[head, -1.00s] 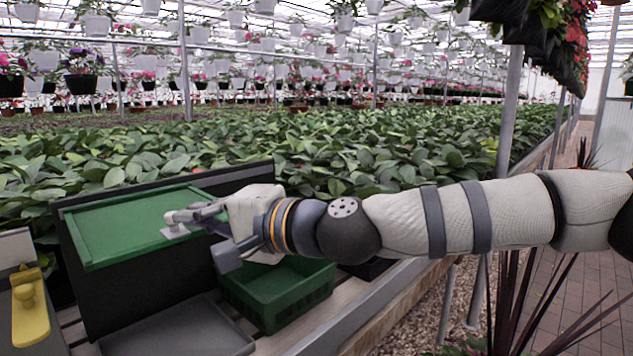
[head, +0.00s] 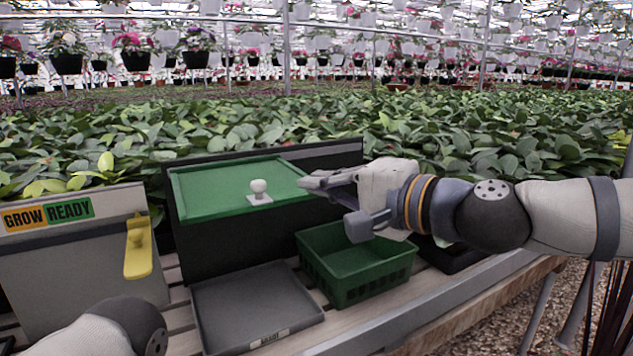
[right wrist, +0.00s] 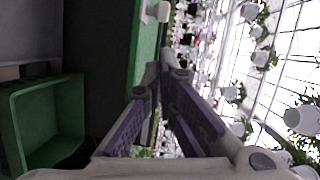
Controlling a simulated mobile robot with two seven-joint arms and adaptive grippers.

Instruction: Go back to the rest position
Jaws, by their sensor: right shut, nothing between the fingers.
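My right gripper (head: 312,183) is shut and empty. In the head view it is just right of the green panel (head: 215,188) with the white knob (head: 259,190), over the back of the green basket (head: 345,285). The knob stands apart from the fingertips. In the right wrist view the closed fingers (right wrist: 160,75) point along the green panel (right wrist: 146,45), and the knob (right wrist: 158,10) shows at the top. My left gripper is out of view; only a piece of my left arm shows at the bottom left of the head view.
A grey tray (head: 225,310) with a READY label lies in front of the panel. A grey box (head: 90,260) with GROW and READY signs and a yellow lever (head: 138,255) stands on the left. A dark tray (head: 450,258) is right of the basket. Leafy plants (head: 480,135) fill the back.

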